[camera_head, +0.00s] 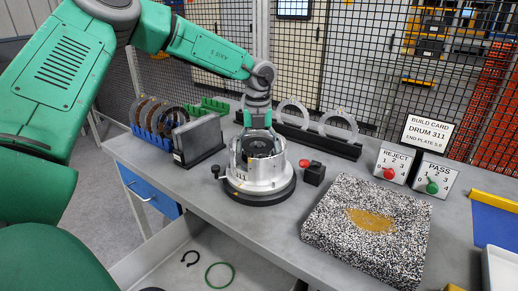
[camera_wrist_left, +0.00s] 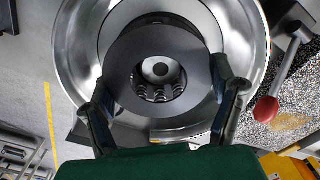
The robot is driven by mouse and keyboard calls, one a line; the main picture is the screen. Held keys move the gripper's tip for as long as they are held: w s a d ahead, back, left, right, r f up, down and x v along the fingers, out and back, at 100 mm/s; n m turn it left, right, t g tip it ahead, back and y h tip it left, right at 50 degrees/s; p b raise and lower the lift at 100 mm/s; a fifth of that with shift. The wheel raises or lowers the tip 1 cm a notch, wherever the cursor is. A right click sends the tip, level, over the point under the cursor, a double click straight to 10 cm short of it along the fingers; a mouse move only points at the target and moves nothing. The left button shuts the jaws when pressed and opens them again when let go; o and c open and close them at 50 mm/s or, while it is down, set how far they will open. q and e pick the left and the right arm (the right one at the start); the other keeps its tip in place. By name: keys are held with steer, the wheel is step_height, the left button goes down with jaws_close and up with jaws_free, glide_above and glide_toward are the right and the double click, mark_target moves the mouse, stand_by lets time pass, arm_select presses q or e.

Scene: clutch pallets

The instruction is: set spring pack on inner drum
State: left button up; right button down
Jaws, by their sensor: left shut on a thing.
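The spring pack is, as far as I can tell, the dark round ring (camera_wrist_left: 130,50) between my left fingers in the left wrist view; several coil springs show through its central hole. My left gripper (camera_wrist_left: 163,88) is shut on it, one finger at each side. In the head view the left gripper (camera_head: 258,134) points down into the top of the silver drum housing (camera_head: 258,178). The housing's bright round wall (camera_wrist_left: 80,45) surrounds the dark ring in the left wrist view. The inner drum is mostly hidden beneath the ring, and I cannot tell whether they touch. My right gripper is out of view.
A black block with a red knob (camera_head: 312,172) stands right of the housing. A rack of discs (camera_head: 160,120) and a dark grey block (camera_head: 198,138) stand left. Upright rings stand in a black holder (camera_head: 310,138) behind. A speckled slab (camera_head: 335,240) lies front right, near REJECT and PASS boxes (camera_head: 412,172).

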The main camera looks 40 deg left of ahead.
arm_select(q)
steer(key=shift+r, duration=0.15)
steer(key=shift+d+p, duration=0.15)
steer(key=shift+p, duration=0.25)
steer(key=shift+w, duration=0.1)
steer(key=shift+f, duration=0.55)
steer(key=o, duration=1)
step_height(320, 180, up, 11)
steer(key=p, duration=1)
steer(key=shift+r, duration=0.1)
